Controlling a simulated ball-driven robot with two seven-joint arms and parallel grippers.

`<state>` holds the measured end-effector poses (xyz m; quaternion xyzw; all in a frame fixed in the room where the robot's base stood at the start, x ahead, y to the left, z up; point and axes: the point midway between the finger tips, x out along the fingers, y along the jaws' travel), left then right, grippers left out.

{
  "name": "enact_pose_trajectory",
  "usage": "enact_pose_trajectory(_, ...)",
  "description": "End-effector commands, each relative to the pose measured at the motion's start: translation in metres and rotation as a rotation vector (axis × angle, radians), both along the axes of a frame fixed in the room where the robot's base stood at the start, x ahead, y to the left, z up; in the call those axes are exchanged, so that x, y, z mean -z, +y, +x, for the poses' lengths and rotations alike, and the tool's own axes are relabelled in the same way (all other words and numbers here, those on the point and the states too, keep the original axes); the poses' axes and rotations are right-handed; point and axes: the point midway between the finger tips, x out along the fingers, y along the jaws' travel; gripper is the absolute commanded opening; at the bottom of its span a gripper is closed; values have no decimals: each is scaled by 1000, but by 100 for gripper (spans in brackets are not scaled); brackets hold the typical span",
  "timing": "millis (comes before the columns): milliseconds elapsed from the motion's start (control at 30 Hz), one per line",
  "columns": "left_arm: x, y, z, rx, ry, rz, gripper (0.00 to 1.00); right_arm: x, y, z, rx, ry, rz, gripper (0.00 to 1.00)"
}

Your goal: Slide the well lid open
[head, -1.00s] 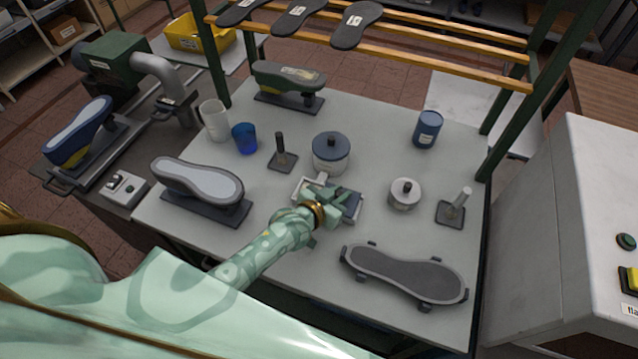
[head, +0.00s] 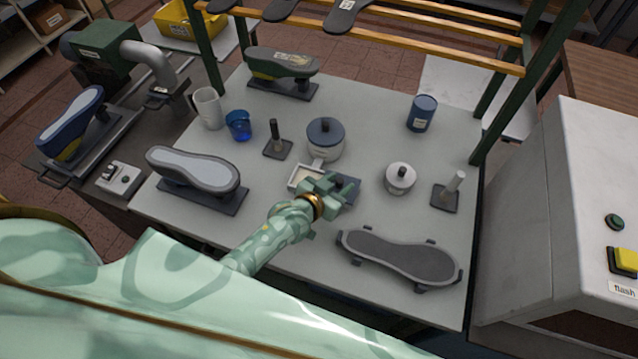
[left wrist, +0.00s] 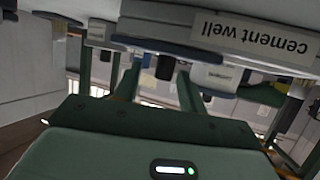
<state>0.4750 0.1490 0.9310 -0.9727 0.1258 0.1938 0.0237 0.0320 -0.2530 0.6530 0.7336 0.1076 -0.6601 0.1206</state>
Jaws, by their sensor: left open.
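The cement well (head: 297,184) is a small pale box at the middle of the bench, with a cream inside showing at its left part. Its dark grey lid (head: 349,186) shows at the right, partly hidden by my gripper. My left gripper (head: 337,187) is open over the lid side of the well; I cannot tell whether it touches the lid. In the left wrist view the fingers (left wrist: 158,90) stand apart with nothing seen between them, and the labelled cement well (left wrist: 255,45) shows upside down at upper right. My right gripper is not in view.
A lidded pot (head: 325,140) stands just behind the well, with a brush across the well's back. A small white pot (head: 400,178) stands to the right, a dark sole shape (head: 400,258) in front, and a shoe last (head: 195,172) to the left.

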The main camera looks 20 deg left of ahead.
Motion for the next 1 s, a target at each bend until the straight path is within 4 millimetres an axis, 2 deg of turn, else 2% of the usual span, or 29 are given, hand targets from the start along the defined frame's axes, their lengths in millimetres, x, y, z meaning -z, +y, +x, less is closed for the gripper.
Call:
enact_pose_trajectory(100, -14, 7, -27, 1, 1, 3, 41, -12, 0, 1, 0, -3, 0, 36)
enact_pose_trajectory(300, -35, 19, -77, 2, 1, 3, 41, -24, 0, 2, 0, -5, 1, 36)
enact_pose_trajectory(500, -50, 29, -114, 3, 1, 2, 41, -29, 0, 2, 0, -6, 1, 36)
enact_pose_trajectory(700, -56, 33, -128, 2, 0, 3, 41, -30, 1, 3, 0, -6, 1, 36)
enact_pose_trajectory(1000, -56, 33, -129, 2, 0, 3, 41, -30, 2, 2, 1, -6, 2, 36)
